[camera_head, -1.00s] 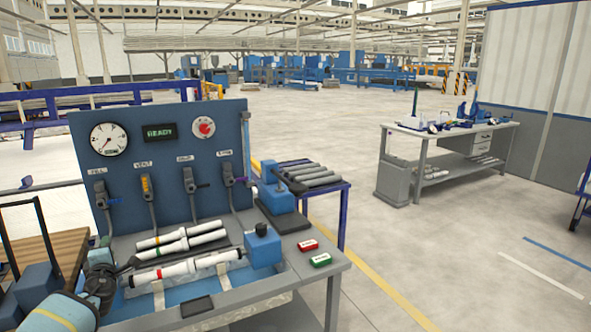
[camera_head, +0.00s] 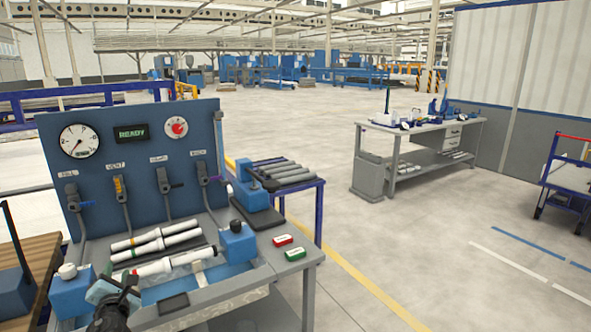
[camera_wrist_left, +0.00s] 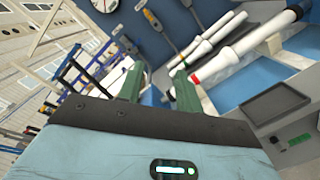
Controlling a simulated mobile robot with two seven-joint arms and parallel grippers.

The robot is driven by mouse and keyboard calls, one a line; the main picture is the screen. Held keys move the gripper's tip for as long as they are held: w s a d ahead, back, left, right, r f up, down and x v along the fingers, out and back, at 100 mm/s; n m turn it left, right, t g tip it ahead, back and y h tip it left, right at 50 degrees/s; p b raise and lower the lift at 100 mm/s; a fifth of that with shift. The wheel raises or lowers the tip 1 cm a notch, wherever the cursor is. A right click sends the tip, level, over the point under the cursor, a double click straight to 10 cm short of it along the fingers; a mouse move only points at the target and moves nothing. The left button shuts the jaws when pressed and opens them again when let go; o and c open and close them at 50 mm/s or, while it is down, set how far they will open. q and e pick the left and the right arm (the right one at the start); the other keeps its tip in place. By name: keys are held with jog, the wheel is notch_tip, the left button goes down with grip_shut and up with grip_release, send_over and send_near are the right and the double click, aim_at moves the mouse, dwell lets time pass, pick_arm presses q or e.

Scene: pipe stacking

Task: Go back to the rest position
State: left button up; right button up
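My left gripper (camera_head: 122,282) shows at the lower left of the head view, in front of the test bench's near left corner. In the left wrist view its two green fingers (camera_wrist_left: 158,76) stand apart with nothing held between them. A white pipe with a red ring (camera_head: 165,268) lies in the bench's blue trough, just beyond the gripper; it also shows in the wrist view (camera_wrist_left: 232,58). In the head view the gripper hides a small part of the bench's left front. My right gripper is in neither view.
The test bench (camera_head: 290,262) has an upright blue panel (camera_head: 95,160) with gauge and levers. Two more white pipes (camera_head: 165,232) lie behind the trough. A rack of grey pipes (camera_head: 285,172) stands behind, a workbench (camera_head: 425,130) farther right.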

pick_arm(q)
jog(key=d+f+m+h, duration=0.2)
jog(key=d+m+h, duration=0.1)
jog(key=m, duration=1.4)
jog(key=d+f+m+h, duration=0.2)
jog(key=d+m+h, duration=0.2)
jog(key=m, duration=1.3)
jog(key=s+d+f+g+h, duration=0.1)
jog(key=s+d+f, duration=0.2)
jog(key=s+f, duration=0.3)
jog(key=s+d+f+g, duration=0.1)
jog(key=s+d+f, duration=0.3)
jog(key=s+f, duration=0.2)
jog(key=s+d+f+g+h, duration=0.1)
jog(key=s+d+f+g, duration=0.15)
jog(key=s+f, duration=0.4)
jog(key=s+d+f+g, duration=0.1)
jog(key=s+d, duration=0.3)
jog(key=s, duration=0.8)
jog(key=s+d+f+n+g+h, duration=0.1)
jog(key=s+d+f, duration=0.2)
jog(key=s, duration=1)
jog(key=shift+s+d+f, duration=0.3)
jog(key=shift+d+f, duration=0.1)
jog(key=shift+d, duration=0.3)
